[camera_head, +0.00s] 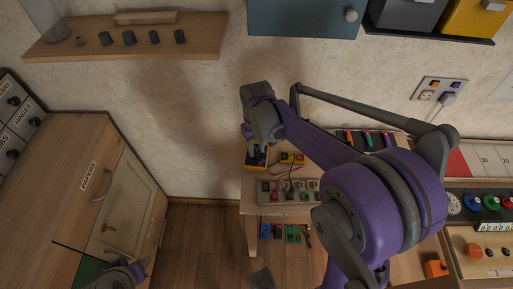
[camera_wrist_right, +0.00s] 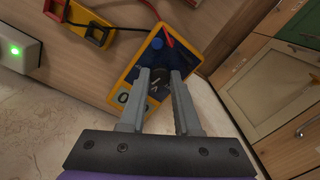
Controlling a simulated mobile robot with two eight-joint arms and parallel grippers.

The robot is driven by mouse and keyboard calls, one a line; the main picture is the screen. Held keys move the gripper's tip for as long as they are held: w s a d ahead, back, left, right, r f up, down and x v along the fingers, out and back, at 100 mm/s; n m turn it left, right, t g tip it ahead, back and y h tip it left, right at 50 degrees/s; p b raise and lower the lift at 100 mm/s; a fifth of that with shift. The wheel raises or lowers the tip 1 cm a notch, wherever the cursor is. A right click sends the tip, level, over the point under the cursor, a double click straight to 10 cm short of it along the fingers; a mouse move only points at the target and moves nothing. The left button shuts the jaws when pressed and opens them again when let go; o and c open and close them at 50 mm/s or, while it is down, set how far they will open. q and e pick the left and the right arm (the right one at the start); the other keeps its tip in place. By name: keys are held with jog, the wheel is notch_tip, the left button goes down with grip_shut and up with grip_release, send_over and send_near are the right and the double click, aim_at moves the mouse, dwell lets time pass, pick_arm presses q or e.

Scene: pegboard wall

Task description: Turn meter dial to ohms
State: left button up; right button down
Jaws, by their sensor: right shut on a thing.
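The meter (camera_wrist_right: 129,76) is a yellow-framed box with a dark blue face, lying on the wooden bench in the right wrist view. Its pale display (camera_wrist_right: 123,98) is at the lower left of its face. The dark round dial (camera_wrist_right: 157,84) shows between the fingers of my right gripper (camera_wrist_right: 162,76), which is shut on it. The fingers partly cover the dial, and I cannot read its setting. In the head view the meter (camera_head: 256,158) is under my right gripper (camera_head: 256,146). My left gripper (camera_head: 125,273) is at the bottom left, its fingers unclear.
Red and black leads (camera_wrist_right: 169,30) run beside the meter. A yellow and black part (camera_wrist_right: 89,26) and a white box with a green light (camera_wrist_right: 17,49) are near it. A wooden cabinet (camera_head: 87,205) stands left; open floor (camera_head: 198,235) lies between it and the bench.

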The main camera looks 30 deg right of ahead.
aim_at(256, 151)
jog(key=shift+m, duration=0.9)
jog(key=c, duration=0.6)
grip_release()
notch_tip(256, 151, up, 11)
jog(key=shift+p, duration=0.4)
jog(key=shift+f, duration=0.1)
jog(key=s+a+f+n+t+p, duration=0.1)
jog(key=s+a+f+t, duration=0.1)
jog(key=s, duration=0.6)
jog(key=s+a+f+n+t+p, duration=0.1)
jog(key=s+a+f+t, duration=0.1)
jog(key=s+a, duration=0.3)
jog(key=s+t, duration=0.1)
jog(key=s, duration=0.2)
jog(key=shift+f+n+p, duration=0.2)
jog(key=shift+n+p, duration=0.1)
jog(key=shift+p, duration=0.1)
